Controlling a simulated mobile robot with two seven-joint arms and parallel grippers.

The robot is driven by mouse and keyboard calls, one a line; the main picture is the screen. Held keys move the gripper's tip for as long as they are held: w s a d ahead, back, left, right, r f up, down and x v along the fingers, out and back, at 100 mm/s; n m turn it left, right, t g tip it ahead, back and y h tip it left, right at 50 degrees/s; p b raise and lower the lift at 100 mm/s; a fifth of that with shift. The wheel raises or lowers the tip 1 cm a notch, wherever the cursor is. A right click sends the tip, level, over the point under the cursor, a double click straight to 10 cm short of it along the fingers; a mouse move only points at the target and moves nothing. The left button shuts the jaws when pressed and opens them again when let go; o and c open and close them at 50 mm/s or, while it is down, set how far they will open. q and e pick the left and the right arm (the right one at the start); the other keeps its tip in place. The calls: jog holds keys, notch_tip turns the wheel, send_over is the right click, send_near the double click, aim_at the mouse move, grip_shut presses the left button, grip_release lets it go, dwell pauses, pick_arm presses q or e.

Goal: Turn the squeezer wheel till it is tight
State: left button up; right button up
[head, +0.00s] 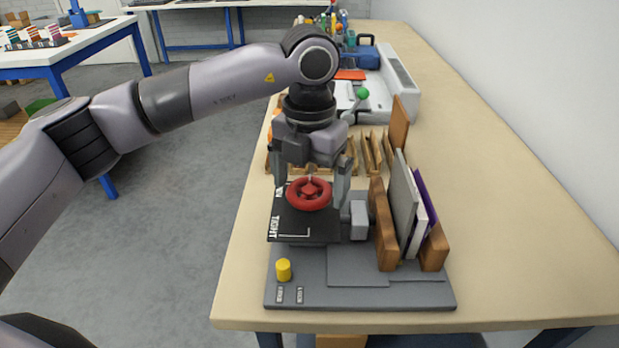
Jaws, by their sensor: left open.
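The red squeezer wheel (309,194) lies flat on top of a black plate (303,228) with white lettering that seems to read "TIGHT". My left gripper (311,186) points down over the wheel. Its fingers are open, one on each side of the wheel; I cannot tell whether they touch it. The squeezer's grey base (360,297) rests near the front edge of the bench. Right of the wheel, a grey block (359,218) stands near wooden boards (383,225) with grey, white and purple sheets (427,205) between them. My right gripper is not in view.
A yellow knob (283,270) stands on the base's front left. Behind my gripper are a wooden rack (372,150) and a white machine with a green-knobbed lever (362,93). The bench (520,230) is clear on the right, up to the wall.

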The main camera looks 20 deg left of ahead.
pick_arm(q)
jog(key=shift+f, duration=0.1)
jog(key=c, duration=1)
